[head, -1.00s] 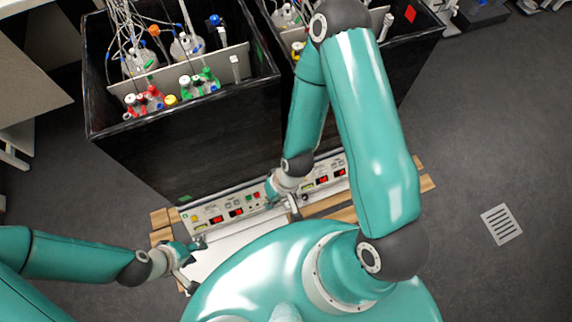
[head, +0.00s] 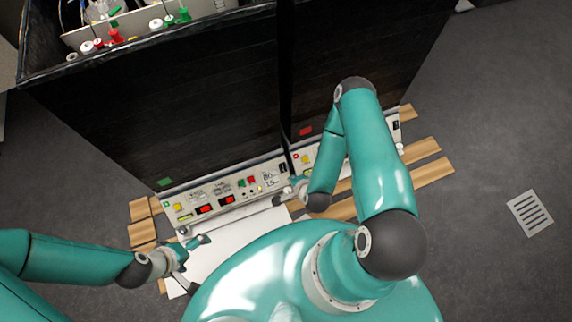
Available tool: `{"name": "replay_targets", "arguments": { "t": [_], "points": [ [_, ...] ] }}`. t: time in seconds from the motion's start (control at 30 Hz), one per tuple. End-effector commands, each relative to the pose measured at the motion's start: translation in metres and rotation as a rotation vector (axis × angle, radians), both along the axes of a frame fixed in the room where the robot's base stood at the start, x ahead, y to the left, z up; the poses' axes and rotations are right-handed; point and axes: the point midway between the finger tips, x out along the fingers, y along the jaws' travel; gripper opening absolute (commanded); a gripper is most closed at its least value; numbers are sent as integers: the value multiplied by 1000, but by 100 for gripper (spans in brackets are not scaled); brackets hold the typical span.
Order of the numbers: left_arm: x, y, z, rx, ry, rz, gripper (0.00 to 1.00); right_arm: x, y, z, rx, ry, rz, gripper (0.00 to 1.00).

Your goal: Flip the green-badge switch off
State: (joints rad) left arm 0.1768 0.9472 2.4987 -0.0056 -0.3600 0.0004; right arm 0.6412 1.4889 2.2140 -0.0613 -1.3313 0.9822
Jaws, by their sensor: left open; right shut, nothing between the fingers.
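A green badge (head: 164,182) sits low on the black front of the left shaker unit. Below it runs the pale control panel (head: 225,196) with red displays, coloured buttons and printed labels. A small black switch (head: 283,168) is at this panel's right end; its position is too small to read. My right gripper (head: 279,200) is shut and empty, just in front of the panel's right end and slightly below the switch, seemingly apart from it. My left gripper (head: 204,241) is open and empty, in front of the panel's left part.
A right shaker unit with a red badge (head: 306,130) stands beside the left one; my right arm covers part of its panel. Its own black switch (head: 396,125) is at the far right. A white surface (head: 225,235) and wooden slats (head: 420,150) lie in front. Bottles with coloured caps stand on top left.

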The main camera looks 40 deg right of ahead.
Motion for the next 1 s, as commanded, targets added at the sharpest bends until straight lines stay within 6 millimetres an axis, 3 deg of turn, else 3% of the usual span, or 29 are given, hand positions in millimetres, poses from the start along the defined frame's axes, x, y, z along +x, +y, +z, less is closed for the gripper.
{"name": "replay_targets", "arguments": {
  "t": [0.03, 0.27, 0.8, 1.0],
  "points": [
    [0, 0, -11, 0, -1, 0, 100, -2, -4, -15, 6, -15, -41, 0],
    [0, 0, -18, 0, -1, 0, 100, 4, -12, -29, 14, -42, -101, 0],
    [0, 0, -55, 0, -1, 0, 100, 65, -26, -108, 12, -41, -98, 0],
    [0, 0, -62, 0, 0, 0, 100, 78, -30, -124, 13, -40, -99, 0]
  ]
}}
